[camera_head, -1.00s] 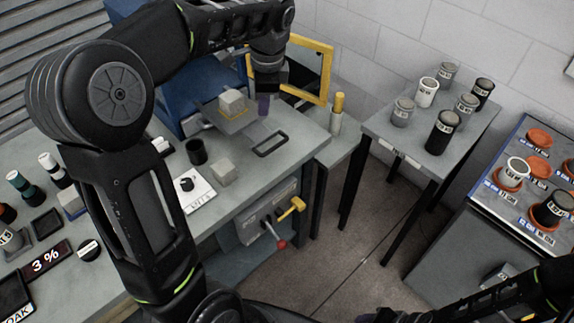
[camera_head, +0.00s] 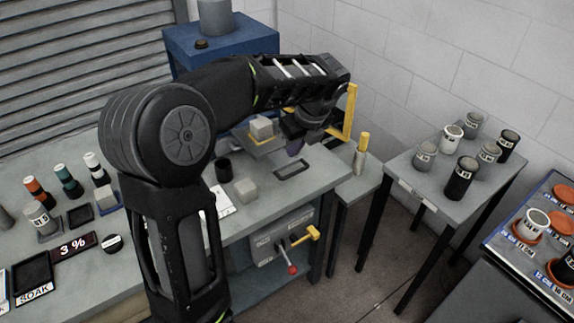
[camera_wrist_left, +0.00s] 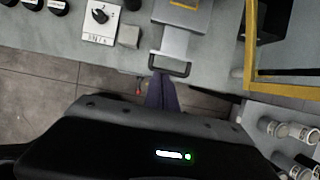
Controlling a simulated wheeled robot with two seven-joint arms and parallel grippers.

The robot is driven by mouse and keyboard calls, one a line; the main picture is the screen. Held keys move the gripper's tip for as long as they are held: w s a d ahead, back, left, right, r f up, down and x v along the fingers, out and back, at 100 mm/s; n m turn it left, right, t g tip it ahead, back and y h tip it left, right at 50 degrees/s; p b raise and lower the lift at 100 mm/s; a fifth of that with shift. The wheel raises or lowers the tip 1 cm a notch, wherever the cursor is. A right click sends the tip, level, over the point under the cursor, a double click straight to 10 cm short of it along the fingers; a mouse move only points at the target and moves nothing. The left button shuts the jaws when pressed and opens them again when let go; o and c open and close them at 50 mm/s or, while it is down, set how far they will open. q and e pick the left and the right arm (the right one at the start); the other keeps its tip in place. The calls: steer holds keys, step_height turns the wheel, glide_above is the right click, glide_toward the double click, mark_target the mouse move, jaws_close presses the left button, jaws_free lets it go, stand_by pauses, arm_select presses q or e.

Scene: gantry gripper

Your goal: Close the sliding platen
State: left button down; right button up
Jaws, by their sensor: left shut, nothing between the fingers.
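The sliding platen (camera_head: 262,142) sticks out of the blue press as a grey plate with a yellow edge. A pale grey block (camera_head: 262,127) sits on it. The platen's dark loop handle (camera_head: 292,168) lies at the near side; in the left wrist view the plate (camera_wrist_left: 176,40) leads to this handle (camera_wrist_left: 170,71). My left gripper (camera_head: 295,148) has purple fingers, shut and empty, close to the handle. In the left wrist view the fingertips (camera_wrist_left: 161,80) are at the handle's outer edge; I cannot tell whether they touch. My right gripper is out of view.
A yellow guard frame (camera_head: 350,113) stands beside the blue press (camera_head: 225,42). A yellow lever (camera_head: 312,234) and red knob project from the bench front. A side table (camera_head: 425,190) holds several canisters.

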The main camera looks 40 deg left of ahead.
arm_select(q)
steer(key=x, duration=1)
steer(key=shift+p, duration=0.45)
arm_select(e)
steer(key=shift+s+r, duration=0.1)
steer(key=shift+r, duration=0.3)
